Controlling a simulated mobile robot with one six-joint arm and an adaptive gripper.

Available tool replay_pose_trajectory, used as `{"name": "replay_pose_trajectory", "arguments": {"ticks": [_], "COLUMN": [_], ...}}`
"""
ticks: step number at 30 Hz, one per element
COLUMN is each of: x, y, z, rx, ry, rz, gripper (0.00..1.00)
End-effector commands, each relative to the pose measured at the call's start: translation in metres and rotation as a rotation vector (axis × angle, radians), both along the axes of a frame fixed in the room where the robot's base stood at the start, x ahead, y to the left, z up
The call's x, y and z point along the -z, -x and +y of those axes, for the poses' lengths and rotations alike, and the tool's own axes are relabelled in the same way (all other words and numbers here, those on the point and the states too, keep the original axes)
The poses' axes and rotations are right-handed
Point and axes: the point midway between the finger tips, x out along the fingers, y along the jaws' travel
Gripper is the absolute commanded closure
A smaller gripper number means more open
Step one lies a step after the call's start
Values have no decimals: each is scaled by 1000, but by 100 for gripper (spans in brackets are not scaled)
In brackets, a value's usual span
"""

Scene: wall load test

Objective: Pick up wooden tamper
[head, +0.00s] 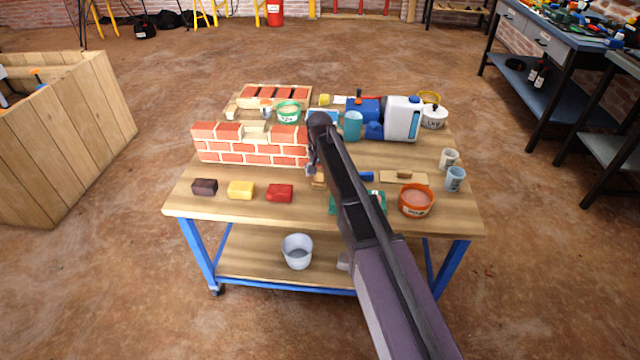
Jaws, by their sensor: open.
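My gripper (312,170) points down over the middle of the workbench, just right of the small brick wall's end; its jaws are open, though they look small here. A small wooden piece (318,182), which looks like the wooden tamper, shows right below the fingertips, beside my arm. My arm hides part of it, and I cannot tell whether the fingers touch it or stand around it. I see nothing held clear of the bench.
The brick wall (250,150) stands left of my gripper. Dark, yellow and red blocks (279,193) lie in front of it. An orange bucket (416,201), a wooden float (404,177) and cups (456,179) are at right. A white canister (402,119) stands behind.

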Motion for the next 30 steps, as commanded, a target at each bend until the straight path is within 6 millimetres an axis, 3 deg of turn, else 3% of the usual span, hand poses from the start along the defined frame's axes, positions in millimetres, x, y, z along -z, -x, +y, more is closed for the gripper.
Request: {"name": "replay_pose_trajectory", "arguments": {"ticks": [21, 23, 30], "x": [4, 4, 4], "y": [0, 0, 0], "z": [0, 0, 0], "rx": [0, 0, 0], "ry": [0, 0, 0], "rz": [0, 0, 0], "gripper": [11, 26, 98]}}
